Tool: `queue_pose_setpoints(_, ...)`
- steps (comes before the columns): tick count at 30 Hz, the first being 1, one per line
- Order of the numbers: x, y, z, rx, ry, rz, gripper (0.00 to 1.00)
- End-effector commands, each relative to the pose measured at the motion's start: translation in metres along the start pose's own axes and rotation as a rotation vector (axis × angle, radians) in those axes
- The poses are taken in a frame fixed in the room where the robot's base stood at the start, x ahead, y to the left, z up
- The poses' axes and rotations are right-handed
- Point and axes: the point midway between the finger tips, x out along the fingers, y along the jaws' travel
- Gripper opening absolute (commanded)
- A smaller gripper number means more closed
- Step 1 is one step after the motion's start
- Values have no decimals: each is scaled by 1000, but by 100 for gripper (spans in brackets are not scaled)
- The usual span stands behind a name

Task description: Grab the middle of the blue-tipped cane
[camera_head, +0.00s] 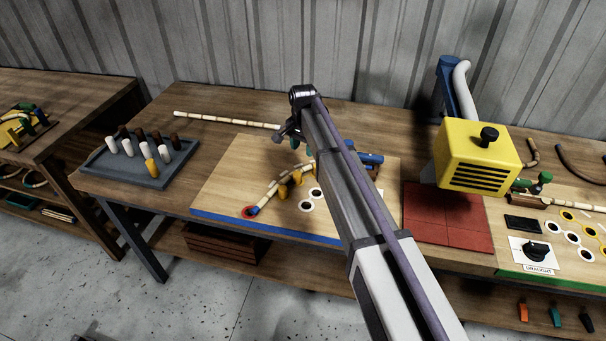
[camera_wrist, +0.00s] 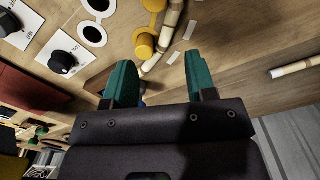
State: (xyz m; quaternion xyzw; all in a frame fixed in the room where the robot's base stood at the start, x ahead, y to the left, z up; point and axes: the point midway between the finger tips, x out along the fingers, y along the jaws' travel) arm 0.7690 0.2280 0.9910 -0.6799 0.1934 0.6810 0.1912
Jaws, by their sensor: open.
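The blue-tipped cane (camera_head: 272,191) lies bent along yellow pegs on the pale work board. Its blue tip (camera_head: 253,210) rests at a red ring near the board's front left. My arm hides the cane's far part in the head view. In the wrist view a cane (camera_wrist: 172,20) runs past yellow pegs (camera_wrist: 146,44) toward the gap between my fingers; no blue tip is clear on it. My gripper (camera_wrist: 160,62) has two teal fingers spread apart with nothing clamped between them. In the head view my arm mostly hides the gripper.
A straight cane (camera_head: 225,120) lies at the table's back; a cane end (camera_wrist: 295,67) shows right in the wrist view. A grey peg tray (camera_head: 120,175) stands left. A yellow machine box (camera_head: 476,157) overhangs a red mat (camera_head: 447,225) right.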

Motion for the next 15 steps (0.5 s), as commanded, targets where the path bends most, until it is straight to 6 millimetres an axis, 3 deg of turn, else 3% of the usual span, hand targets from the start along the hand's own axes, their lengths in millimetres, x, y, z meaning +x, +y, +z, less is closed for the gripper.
queue_pose_setpoints(1, -1, -19, -18, 128, 0, 1, 51)
queue_pose_setpoints(6, -1, -17, -18, 408, 0, 1, 51)
queue_pose_setpoints(11, 3, -16, -18, 435, 0, 0, 51)
queue_pose_setpoints(15, 30, -16, -18, 434, 0, 0, 51)
